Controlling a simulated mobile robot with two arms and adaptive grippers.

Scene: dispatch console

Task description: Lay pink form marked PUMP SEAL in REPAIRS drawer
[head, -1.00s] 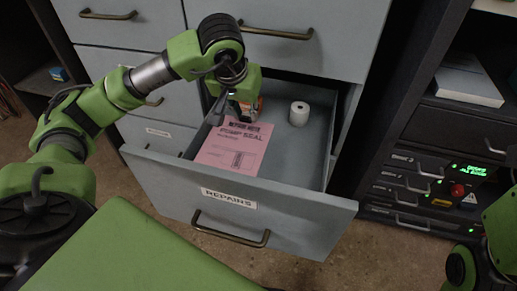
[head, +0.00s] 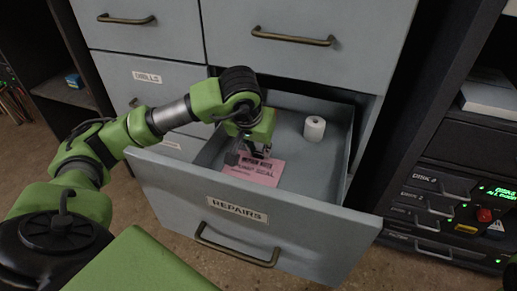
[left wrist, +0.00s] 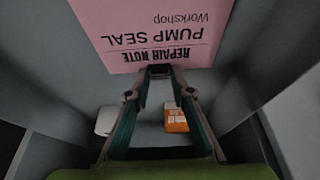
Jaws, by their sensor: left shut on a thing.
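The pink form (head: 254,174), headed REPAIR NOTE and PUMP SEAL, is inside the open REPAIRS drawer (head: 312,240). It also shows in the left wrist view (left wrist: 150,35), with its heading edge towards my gripper. My left gripper (head: 258,153) reaches down into the drawer and is shut on that edge; the fingertips meet there in the left wrist view (left wrist: 160,71). The form looks flat and low in the drawer, but I cannot tell whether it touches the bottom. Gripper and front wall hide parts of it.
A white roll (head: 314,128) stands in the drawer, right of the form. An orange box (left wrist: 176,119) shows in the left wrist view. A closed DRILLS drawer (head: 147,78) is at the left. A dark rack (head: 440,190) stands at the right.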

